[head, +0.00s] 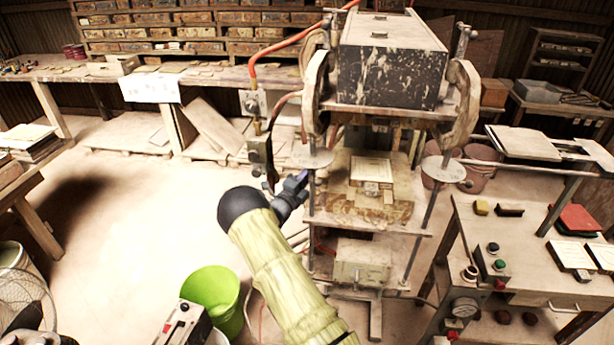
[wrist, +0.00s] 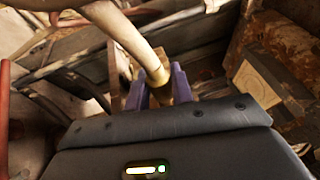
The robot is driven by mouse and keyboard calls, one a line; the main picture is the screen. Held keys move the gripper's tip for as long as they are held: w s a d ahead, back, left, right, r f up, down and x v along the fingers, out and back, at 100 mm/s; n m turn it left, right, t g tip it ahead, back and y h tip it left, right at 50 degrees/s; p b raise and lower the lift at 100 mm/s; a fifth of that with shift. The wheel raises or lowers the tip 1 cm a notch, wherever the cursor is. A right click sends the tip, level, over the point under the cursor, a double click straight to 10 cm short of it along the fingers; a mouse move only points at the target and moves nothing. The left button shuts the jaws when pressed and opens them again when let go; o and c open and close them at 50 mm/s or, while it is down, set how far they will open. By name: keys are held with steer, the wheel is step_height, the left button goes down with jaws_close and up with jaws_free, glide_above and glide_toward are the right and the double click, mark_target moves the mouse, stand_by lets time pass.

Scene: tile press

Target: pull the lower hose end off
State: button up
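The hose (wrist: 120,27) comes down from the upper left in the wrist view, pale and thick, and ends in a brass-coloured collar (wrist: 158,62). My gripper (wrist: 160,88) has its two purple fingers close together, one on each side of the hose end, and looks shut on it. The very tip and its fitting are partly hidden by the fingers and the dark gripper body. In the head view, my gripper (head: 297,184) is at the left side of the press (head: 365,215), below the brown hose (head: 277,108) and the valve (head: 253,103).
The press frame and its shelves stand just right of my gripper. An orange-red hose (head: 262,56) runs above. A green bucket (head: 213,293) stands on the floor below left. A control table (head: 485,240) is at the right.

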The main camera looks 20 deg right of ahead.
jaws_close()
steer(key=shift+w+a+f+b, duration=0.15)
steer(key=shift+w+a+b, duration=0.15)
steer(key=shift+a+b, duration=0.2)
steer(key=shift+w+a+b, duration=0.45)
steer(key=shift+w+a, duration=0.15)
steer(key=shift+a, duration=0.3)
steer(key=o, duration=0.6)
jaws_free()
steer(key=shift+w+a, duration=0.1)
steer(key=shift+a, duration=0.05)
